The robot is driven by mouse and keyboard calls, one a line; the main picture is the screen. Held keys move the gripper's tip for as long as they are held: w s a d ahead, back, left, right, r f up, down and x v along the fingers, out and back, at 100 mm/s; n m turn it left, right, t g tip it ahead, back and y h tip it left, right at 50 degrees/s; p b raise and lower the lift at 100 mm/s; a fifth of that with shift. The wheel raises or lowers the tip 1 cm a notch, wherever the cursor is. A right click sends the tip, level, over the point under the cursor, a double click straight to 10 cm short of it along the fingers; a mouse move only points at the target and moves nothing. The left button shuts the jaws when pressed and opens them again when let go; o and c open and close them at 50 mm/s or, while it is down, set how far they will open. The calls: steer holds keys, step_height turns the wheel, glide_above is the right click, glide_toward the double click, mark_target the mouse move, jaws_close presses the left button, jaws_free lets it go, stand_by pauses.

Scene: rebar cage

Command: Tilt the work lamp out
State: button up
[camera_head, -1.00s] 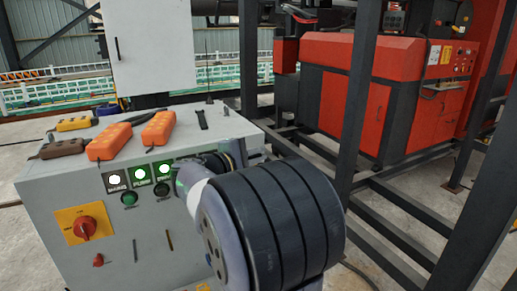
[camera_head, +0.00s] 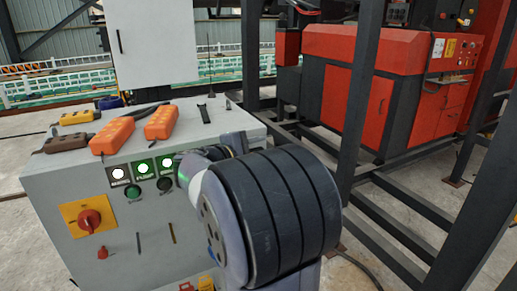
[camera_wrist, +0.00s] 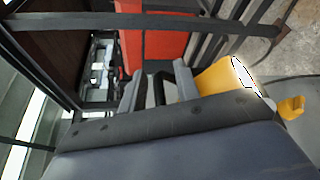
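In the wrist view, a yellow work lamp (camera_wrist: 217,78) with a bright white face on its right side sits just right of my gripper. My gripper (camera_wrist: 160,85) shows as two grey fingers with dark inner parts and a gap between them. In the head view my own arm covers the gripper, and I cannot make out the lamp there.
A grey control cabinet (camera_head: 60,180) stands left of my arm, with orange remotes (camera_head: 161,122) on top and a red switch (camera_head: 89,219). Dark steel posts (camera_head: 357,100) and rails stand on the right, before a red machine (camera_head: 335,90). A smaller yellow piece (camera_wrist: 291,107) lies right of the lamp.

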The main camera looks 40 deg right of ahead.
steer(key=s+a+r+b, duration=0.1)
steer(key=a, duration=0.9)
steer(key=shift+s+a+r+b, duration=0.2)
steer(key=shift+a+r+b, duration=0.1)
steer(key=shift+b, duration=0.1)
steer(key=shift+d, duration=0.15)
steer(key=d, duration=0.3)
steer(key=w+d+f+p, duration=0.1)
steer(key=d, duration=0.6)
steer(key=shift+w+d+f+p, duration=0.2)
steer(key=shift+f+p, duration=0.1)
steer(key=shift+p, duration=0.1)
